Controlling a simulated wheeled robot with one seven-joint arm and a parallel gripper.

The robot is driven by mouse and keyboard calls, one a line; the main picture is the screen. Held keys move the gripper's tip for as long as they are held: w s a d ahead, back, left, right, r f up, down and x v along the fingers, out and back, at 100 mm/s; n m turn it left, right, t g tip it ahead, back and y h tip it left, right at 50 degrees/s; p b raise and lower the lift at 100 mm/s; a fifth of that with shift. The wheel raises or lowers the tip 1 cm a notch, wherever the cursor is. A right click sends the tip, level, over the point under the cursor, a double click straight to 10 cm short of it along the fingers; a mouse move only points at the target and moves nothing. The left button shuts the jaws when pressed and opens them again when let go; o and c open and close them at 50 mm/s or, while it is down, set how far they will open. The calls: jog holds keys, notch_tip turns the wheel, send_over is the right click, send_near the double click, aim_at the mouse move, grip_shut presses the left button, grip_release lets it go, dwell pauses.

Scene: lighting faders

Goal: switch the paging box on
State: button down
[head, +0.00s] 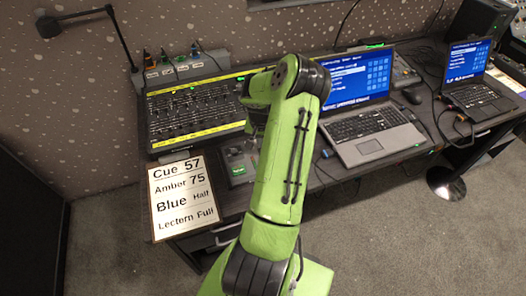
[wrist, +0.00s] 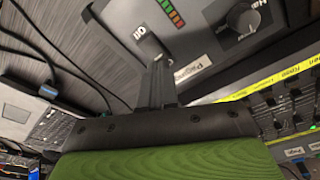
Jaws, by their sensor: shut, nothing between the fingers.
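The paging box (head: 236,158) is a small grey box on the desk, left of my arm in the head view and partly hidden by it. The wrist view shows its face (wrist: 196,32) close up, with an "Off" mark, a coloured level strip, a black knob (wrist: 238,22) and a "Paging" label partly covered by my gripper. A switch (wrist: 149,46) sits beside the "Off" mark. My gripper (wrist: 157,68) is shut and empty, its fingertips right by the switch; I cannot tell whether they touch. The switch's position is unclear. My arm hides the gripper in the head view.
A fader desk (head: 192,110) with yellow strips stands left of my arm. A cue card (head: 184,196) lies at the front left edge. A laptop (head: 368,125) is at the right, with a second laptop (head: 478,92) beyond it. A cable (wrist: 60,45) crosses the desk near the box.

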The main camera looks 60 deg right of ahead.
jog(key=shift+f+b, duration=0.55)
jog(key=shift+f, duration=0.25)
jog(key=shift+r+p, duration=2.55)
jog(key=shift+r, duration=1)
